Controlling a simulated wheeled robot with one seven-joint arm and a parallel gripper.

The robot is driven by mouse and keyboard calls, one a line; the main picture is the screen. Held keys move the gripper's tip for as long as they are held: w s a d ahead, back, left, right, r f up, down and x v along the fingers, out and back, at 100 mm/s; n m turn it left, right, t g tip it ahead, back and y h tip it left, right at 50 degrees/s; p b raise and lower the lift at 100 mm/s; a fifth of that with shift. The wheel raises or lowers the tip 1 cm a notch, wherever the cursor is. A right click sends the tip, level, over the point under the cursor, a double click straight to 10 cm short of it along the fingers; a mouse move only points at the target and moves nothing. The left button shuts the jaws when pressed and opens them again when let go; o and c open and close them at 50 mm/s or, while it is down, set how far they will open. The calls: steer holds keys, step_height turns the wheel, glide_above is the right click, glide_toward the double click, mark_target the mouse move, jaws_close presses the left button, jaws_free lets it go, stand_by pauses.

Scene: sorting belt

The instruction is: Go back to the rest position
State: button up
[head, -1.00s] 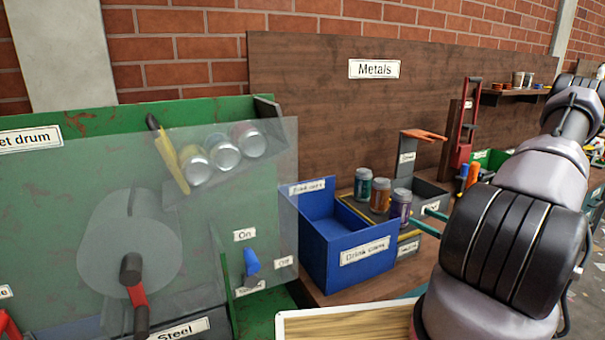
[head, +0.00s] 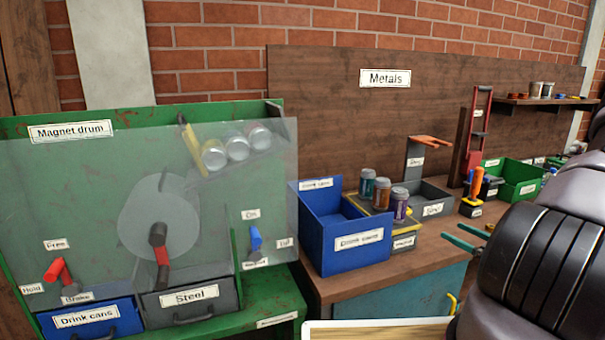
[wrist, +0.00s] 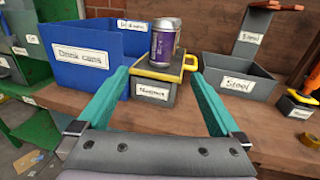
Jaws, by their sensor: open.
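My gripper (wrist: 160,105) shows in the wrist view as two teal fingers, spread apart with nothing between them. It points toward the bench in front of the magnet box (wrist: 158,91), which has a yellow top edge and a purple can (wrist: 165,42) standing on it. In the head view a teal fingertip pair (head: 466,241) shows beside my arm at the right, above the bench front. My arm covers the lower right of the head view and hides the rest of the gripper.
A blue drink cans bin (head: 345,255) stands left of several cans. The green magnet drum machine (head: 270,320) fills the left, with a clear panel, levers and drawers. Green bins (head: 520,178) stand farther right.

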steer(key=s+a+r+n+g+y, duration=0.1)
steer(key=s+a+r+n+g, duration=0.2)
steer(key=a+r+n+g, duration=0.45)
steer(key=s+a+r+n+g+y, duration=0.15)
steer(key=a+r+n+g, duration=0.35)
steer(key=a+r+n, duration=0.6)
steer(key=s+a+r+n+t+h, duration=0.1)
steer(key=s+r+n+t+h, duration=0.1)
steer(key=s+r+h, duration=0.3)
steer(key=s+a+r+n+t+h, duration=0.2)
steer(key=s+r+n+h, duration=0.2)
steer(key=s+r, duration=0.5)
step_height(320, 180, up, 5)
steer(key=shift+s+r+n+h, duration=0.1)
steer(key=shift+s+n+h, duration=0.25)
steer(key=shift+h, duration=0.2)
